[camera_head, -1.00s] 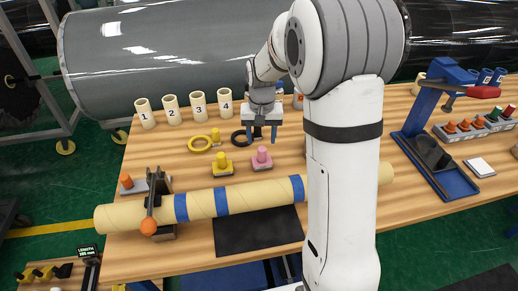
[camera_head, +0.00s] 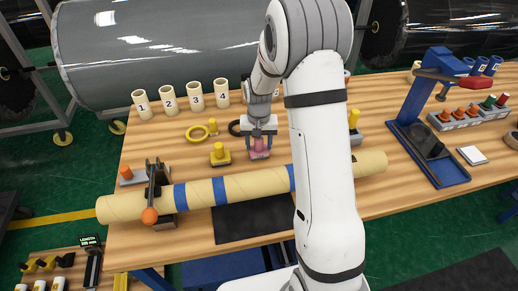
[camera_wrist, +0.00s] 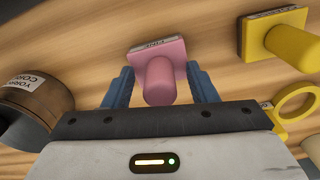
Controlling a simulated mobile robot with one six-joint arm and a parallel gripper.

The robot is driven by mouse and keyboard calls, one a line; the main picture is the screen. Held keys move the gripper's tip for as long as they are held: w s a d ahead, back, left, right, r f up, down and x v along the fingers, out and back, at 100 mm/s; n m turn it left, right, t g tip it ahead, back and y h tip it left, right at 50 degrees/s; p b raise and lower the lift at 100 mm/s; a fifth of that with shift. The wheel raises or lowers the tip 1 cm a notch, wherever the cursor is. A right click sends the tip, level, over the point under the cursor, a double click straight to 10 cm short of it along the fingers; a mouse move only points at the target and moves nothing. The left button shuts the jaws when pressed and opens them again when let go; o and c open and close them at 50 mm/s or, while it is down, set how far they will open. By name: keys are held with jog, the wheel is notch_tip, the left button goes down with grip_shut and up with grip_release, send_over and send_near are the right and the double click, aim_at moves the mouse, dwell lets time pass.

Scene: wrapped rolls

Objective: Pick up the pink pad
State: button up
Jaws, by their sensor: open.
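The pink pad (camera_head: 259,153) stands on the wooden table behind the long cardboard tube. It has a square base and a round upright knob. In the wrist view the pink pad (camera_wrist: 159,77) lies between my two blue fingers, with a gap visible around the knob. My gripper (camera_head: 259,146) is open and pointed down over the pad in the head view. The wrist view also shows my gripper (camera_wrist: 160,88) with its fingers on either side of the knob. Whether the fingers touch the base cannot be told.
A yellow pad (camera_head: 220,154) stands close to the left of the pink one. A yellow ring (camera_head: 197,133) lies behind it. The long tube (camera_head: 250,186) with blue bands lies in front. Numbered cups (camera_head: 195,95) stand at the back. A blue press (camera_head: 432,110) is at the right.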

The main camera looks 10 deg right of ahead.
jog(key=shift+c, duration=0.2)
grip_shut()
jog(key=shift+r, duration=0.1)
notch_tip(320, 180, up, 10)
jog(key=shift+f+b, duration=0.1)
jog(key=shift+b, duration=0.55)
